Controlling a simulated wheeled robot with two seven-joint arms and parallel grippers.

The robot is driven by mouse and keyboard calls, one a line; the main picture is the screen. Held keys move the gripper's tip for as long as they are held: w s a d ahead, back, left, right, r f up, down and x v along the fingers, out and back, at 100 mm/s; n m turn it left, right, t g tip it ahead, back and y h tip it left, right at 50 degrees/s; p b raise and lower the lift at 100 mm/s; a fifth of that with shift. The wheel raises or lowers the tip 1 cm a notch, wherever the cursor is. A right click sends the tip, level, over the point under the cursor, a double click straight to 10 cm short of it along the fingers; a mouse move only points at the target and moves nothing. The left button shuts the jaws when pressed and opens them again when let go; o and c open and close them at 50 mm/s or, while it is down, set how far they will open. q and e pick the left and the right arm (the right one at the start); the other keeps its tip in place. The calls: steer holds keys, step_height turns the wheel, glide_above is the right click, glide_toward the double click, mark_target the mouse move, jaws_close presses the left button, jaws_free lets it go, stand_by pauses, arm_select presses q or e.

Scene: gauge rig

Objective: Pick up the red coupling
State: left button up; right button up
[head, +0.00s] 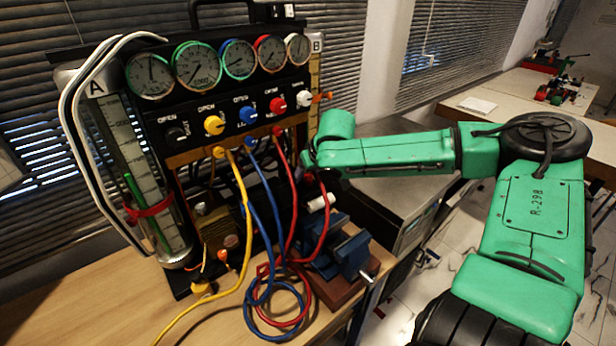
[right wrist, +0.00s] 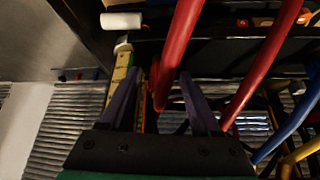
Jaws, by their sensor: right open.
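No separate part clearly shows as the red coupling. In the head view a red hose (head: 290,190) hangs from a panel port at the right of the gauge rig, and a second red strand (head: 325,215) rises toward my right gripper (head: 309,165). That gripper is small and dark there, close to the rig's front. In the right wrist view its two fingers (right wrist: 159,78) are apart. A thick red hose (right wrist: 180,45) runs down between them, its lower end near the fingers. I cannot tell whether they touch it. My left gripper is out of view.
Another red hose (right wrist: 262,70) and a blue hose (right wrist: 290,128) pass right of the fingers. Blue (head: 262,190) and yellow (head: 240,215) hoses hang from the panel. A blue vise (head: 350,254) stands below my right arm. The front-left wooden bench (head: 90,315) is clear.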

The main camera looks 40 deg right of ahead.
steer(key=shift+s+r, duration=0.1)
jaws_close()
